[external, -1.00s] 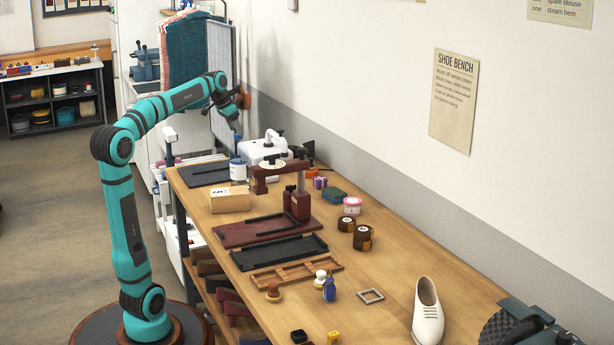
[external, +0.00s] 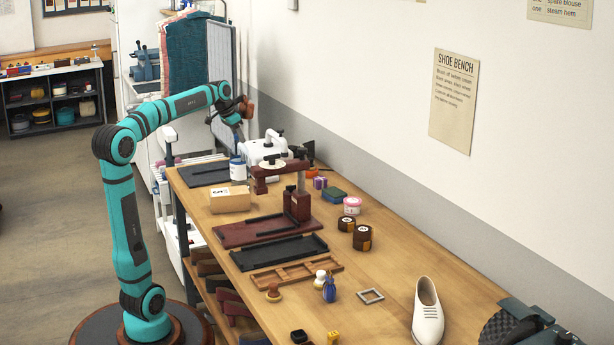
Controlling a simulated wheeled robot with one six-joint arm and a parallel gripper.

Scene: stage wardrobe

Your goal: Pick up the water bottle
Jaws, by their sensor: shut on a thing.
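My gripper (external: 243,108) is at the far end of the bench, raised above its top, near the wall.
The long wooden bench (external: 393,262) holds a white machine (external: 264,150), a cardboard box (external: 230,199), a dark red press (external: 298,203), trays, jars and a white shoe (external: 427,312). A grey panel (external: 221,70) and hanging clothes (external: 190,50) stand close behind my gripper.

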